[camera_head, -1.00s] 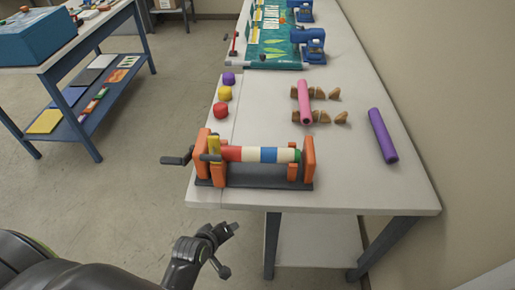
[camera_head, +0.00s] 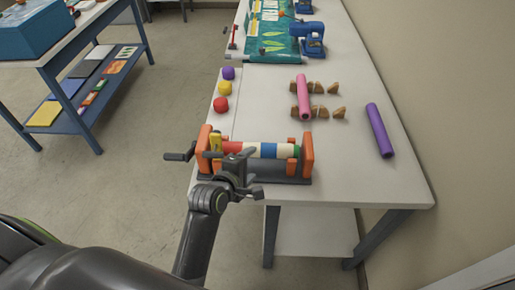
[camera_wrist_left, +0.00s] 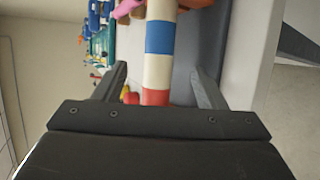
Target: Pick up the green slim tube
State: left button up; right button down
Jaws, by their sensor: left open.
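I see no separate green slim tube. A striped roller (camera_head: 268,151) with red, white and blue bands and a green end (camera_head: 297,151) lies across a stand with orange uprights (camera_head: 307,155) near the table's front edge. My left gripper (camera_head: 250,172) is open at the near side of the roller, over its left part, hiding some of it. In the left wrist view the striped roller (camera_wrist_left: 159,38) runs between the open fingers of the left gripper (camera_wrist_left: 160,70); contact cannot be told. The green end is not clear there. My right gripper is not in view.
A pink tube (camera_head: 303,98) lies by several brown wedges (camera_head: 337,114). A purple tube (camera_head: 379,130) lies at the table's right edge. Yellow, red and purple round pieces (camera_head: 225,88) sit at the left edge. A crank handle (camera_head: 180,156) sticks out left of the stand.

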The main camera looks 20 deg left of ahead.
aim_at(264, 152)
pick_arm(q)
jog(key=x, duration=0.4)
jog(key=shift+w+f, duration=0.15)
jog(key=shift+w, duration=0.25)
jog(key=shift+w+d+f+p, duration=0.1)
jog(key=shift+w+f+p, duration=0.15)
jog(key=shift+w+p, duration=0.15)
jog(key=shift+w+d, duration=0.1)
jog(key=shift+w, duration=0.2)
jog(key=shift+p+x, duration=0.55)
jog(key=shift+x, duration=1.65)
jog(key=shift+f, duration=0.1)
jog(key=shift+c, duration=0.2)
jog(key=c, duration=1.1)
jog(key=shift+c, duration=0.2)
